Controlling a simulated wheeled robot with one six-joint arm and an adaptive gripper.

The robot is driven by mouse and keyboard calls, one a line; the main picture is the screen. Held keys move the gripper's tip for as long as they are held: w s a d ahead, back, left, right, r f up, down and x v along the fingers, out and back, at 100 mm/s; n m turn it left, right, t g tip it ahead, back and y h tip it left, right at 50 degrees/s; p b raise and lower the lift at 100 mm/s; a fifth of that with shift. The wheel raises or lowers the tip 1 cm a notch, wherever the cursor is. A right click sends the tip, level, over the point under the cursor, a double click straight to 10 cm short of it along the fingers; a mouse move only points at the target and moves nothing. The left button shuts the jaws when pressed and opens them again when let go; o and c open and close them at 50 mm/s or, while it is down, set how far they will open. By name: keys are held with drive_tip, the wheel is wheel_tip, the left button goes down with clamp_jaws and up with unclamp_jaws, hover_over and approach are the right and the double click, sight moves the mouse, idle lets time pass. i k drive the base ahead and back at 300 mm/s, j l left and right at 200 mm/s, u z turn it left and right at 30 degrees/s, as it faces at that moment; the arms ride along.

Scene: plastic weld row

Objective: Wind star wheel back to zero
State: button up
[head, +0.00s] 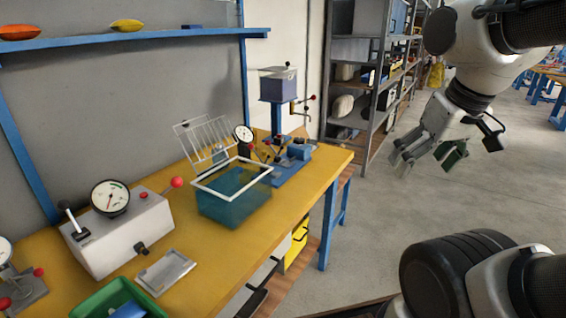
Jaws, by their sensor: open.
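A small blue bench machine (290,167) stands at the far right end of the yellow bench. Several red-tipped spokes beside its round dial (243,133) look like the star wheel (267,149), but they are small and partly overlapped, so its setting cannot be read. My gripper (428,158) is at the upper right, open and empty, above the grey floor. It is well to the right of the bench and apart from the machine.
On the yellow bench (225,242) stand a clear teal bin (235,205) with a white rim, a grey gauge box (120,232), a metal plate (166,272) and a green tray (108,302). A blue column unit (278,88) and grey shelving (368,92) stand behind. The floor between bench and gripper is clear.

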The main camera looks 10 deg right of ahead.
sight(299, 140)
drive_tip(key=i+l+u, duration=0.1)
drive_tip(key=l, duration=0.2)
drive_tip(key=i+l, duration=0.2)
drive_tip(key=l, duration=0.15)
drive_tip(key=i+l+u, duration=0.15)
drive_tip(key=i+l, duration=0.15)
drive_tip(key=l, duration=0.35)
drive_tip(key=u, duration=0.05)
